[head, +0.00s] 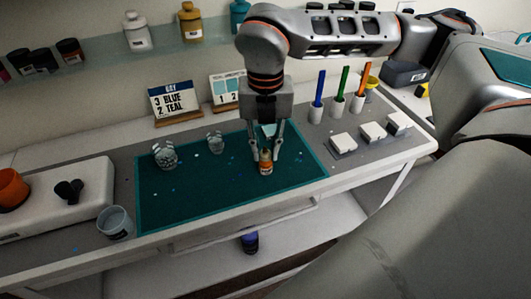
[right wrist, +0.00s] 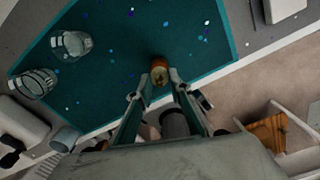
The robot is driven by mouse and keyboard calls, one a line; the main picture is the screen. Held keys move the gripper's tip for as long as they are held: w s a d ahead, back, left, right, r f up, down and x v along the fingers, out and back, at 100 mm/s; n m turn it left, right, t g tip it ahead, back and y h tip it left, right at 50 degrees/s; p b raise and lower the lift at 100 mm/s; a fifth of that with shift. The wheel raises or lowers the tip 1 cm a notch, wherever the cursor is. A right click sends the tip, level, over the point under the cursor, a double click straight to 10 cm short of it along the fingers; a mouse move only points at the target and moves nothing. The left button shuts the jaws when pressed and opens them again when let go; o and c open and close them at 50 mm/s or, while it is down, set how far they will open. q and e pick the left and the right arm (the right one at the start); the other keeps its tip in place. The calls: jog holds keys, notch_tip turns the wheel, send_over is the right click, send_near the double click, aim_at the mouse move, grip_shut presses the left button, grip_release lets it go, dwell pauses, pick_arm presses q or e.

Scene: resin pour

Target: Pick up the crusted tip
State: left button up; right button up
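A small orange bottle (head: 265,165) with a pale label stands on the teal mat (head: 215,200), near the mat's front right part. I take its top to be the crusted tip, but it is too small to make out a crust. My right gripper (head: 264,156) points down over the bottle, one finger on each side. The fingers look open, with a slight gap to the bottle. In the right wrist view the bottle (right wrist: 160,70) shows between and just beyond the fingertips (right wrist: 159,80). My left gripper is not in view.
Two clear cups (head: 165,154) (head: 215,142) stand on the mat's left. A bluish cup (head: 115,222) stands left of the mat. Signs (head: 174,100) stand behind. Colored pens in holders (head: 318,90) and white blocks (head: 343,143) are at the right. Small flecks dot the mat.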

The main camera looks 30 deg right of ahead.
aim_at(265, 154)
jog(key=shift+r, duration=0.15)
notch_tip(265, 154, up, 23)
jog(key=p, duration=0.4)
dwell(0.8)
